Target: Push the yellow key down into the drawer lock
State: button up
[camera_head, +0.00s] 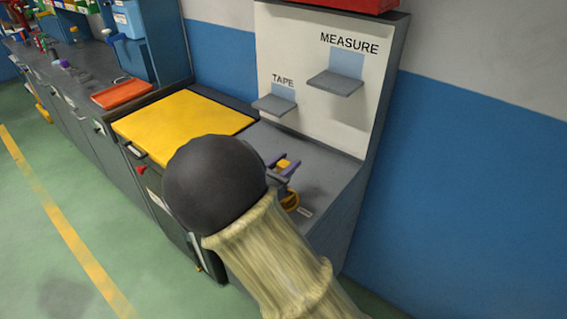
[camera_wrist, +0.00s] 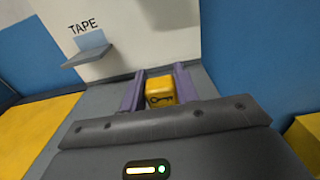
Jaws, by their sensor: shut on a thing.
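The yellow key (camera_head: 283,163) is a small yellow block between my gripper's purple fingers. In the wrist view the key (camera_wrist: 161,91) shows a dark key symbol on its near face. My gripper (camera_wrist: 158,82) is shut on it, with one finger at each side, over the grey worktop (camera_head: 325,178). A round yellow ring (camera_head: 291,202) shows just below my gripper (camera_head: 283,171) in the head view. I cannot tell whether the ring is the drawer lock. The key's underside is hidden, so I cannot tell whether it touches anything.
A white back panel (camera_head: 300,45) carries two small grey shelves, marked TAPE (camera_head: 274,104) and MEASURE (camera_head: 335,83). A yellow mat (camera_head: 185,122) lies left of the worktop. An orange tray (camera_head: 121,93) sits farther left.

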jog(key=shift+a+f+b, duration=0.15)
jog(key=shift+f+b, duration=1.25)
jog(key=shift+f, duration=0.8)
jog(key=shift+p, duration=0.4)
jog(key=shift+f+b, duration=0.55)
jog(key=shift+f, duration=1)
dwell(1.0)
